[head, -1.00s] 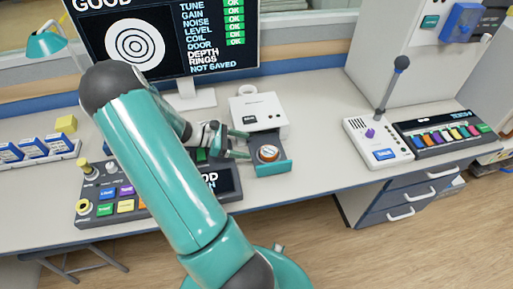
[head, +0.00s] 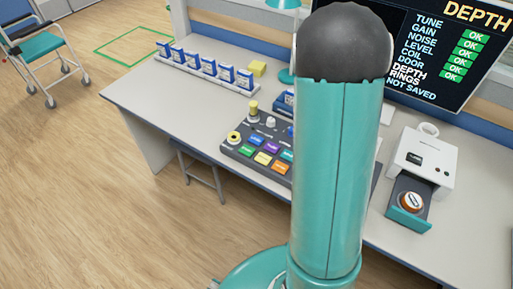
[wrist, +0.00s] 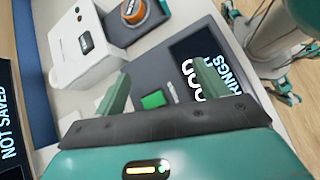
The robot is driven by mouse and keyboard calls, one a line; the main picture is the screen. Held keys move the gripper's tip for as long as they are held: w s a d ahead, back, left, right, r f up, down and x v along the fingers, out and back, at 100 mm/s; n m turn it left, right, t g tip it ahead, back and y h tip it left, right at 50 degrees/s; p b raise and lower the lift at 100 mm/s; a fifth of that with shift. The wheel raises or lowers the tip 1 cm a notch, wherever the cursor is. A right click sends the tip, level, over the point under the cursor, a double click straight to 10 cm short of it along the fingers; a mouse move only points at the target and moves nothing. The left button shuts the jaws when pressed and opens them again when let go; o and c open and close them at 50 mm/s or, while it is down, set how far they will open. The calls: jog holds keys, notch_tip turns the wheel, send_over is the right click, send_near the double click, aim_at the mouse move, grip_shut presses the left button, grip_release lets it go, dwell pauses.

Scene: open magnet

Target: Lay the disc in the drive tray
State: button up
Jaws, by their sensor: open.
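The disc (head: 411,201) is small and round, with an orange-brown rim and a pale label. It lies in the open drive tray (head: 408,222), which sticks out from the front of the white drive (head: 425,158). The wrist view also shows the disc (wrist: 133,12), the tray (wrist: 118,34) and the drive (wrist: 85,45) at the top. My gripper (wrist: 162,85) is open and empty, its two green fingers apart. It is clear of the disc, over the dark console. In the head view my gripper is hidden behind my arm.
A console with coloured buttons (head: 262,147) stands left of my arm. A rack of blue-and-white boxes (head: 208,68) and a yellow block (head: 258,68) lie behind it. A monitor (head: 440,50) stands behind the drive. A wheelchair (head: 38,50) is on the floor at the far left.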

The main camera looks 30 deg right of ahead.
jog(key=w+a+r+m+t+y, duration=0.1)
jog(key=w+a+r+t, duration=0.15)
jog(key=a+r, duration=0.4)
jog(key=w+a+r+t, duration=0.2)
jog(key=a+r+t, duration=0.15)
jog(key=a, duration=0.55)
jog(key=s+a+r+t+y, duration=0.1)
jog(key=s+a+r+t, duration=0.1)
jog(key=a, duration=0.6)
jog(key=s+a+r+m+t+y, duration=0.1)
jog(key=s+a+r+t+y, duration=0.1)
jog(key=a+r+t, duration=0.3)
jog(key=a+r, duration=0.1)
jog(key=a, duration=0.3)
jog(key=shift+a+r, duration=0.15)
jog(key=shift+a, duration=0.05)
jog(key=c, duration=0.8)
jog(key=shift+d+m, duration=0.15)
jog(key=shift+m, duration=0.15)
